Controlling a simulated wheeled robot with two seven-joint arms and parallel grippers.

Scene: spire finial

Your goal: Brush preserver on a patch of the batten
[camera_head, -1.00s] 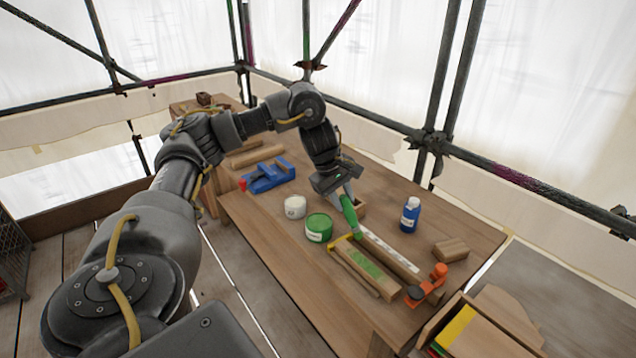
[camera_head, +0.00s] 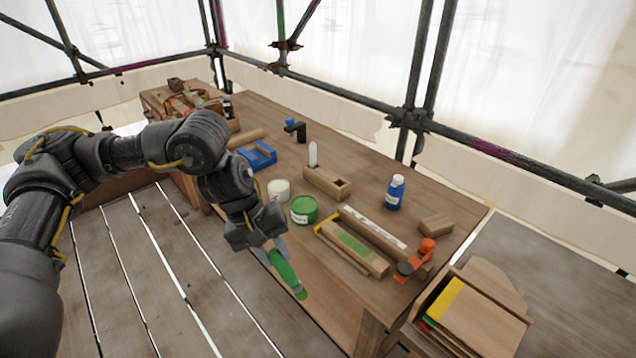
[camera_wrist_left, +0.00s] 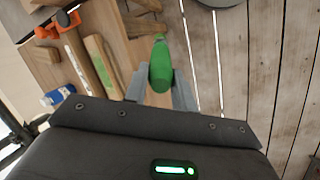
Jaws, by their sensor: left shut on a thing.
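My left gripper (camera_head: 267,245) is shut on a green brush (camera_head: 284,270). It holds the brush tilted, tip down, off the table's front edge and above the plank floor. The brush also shows between the fingers in the left wrist view (camera_wrist_left: 160,66). A wooden batten (camera_head: 372,263) with a green patch on its top lies on the table, to the right of the brush and apart from it. A second strip with white marks (camera_head: 375,228) lies along its far side. A green tin (camera_head: 304,210) stands to the left of the battens. My right gripper is out of view.
An orange clamp (camera_head: 416,258) sits at the battens' near end. A box of boards (camera_head: 470,310) is at lower right.

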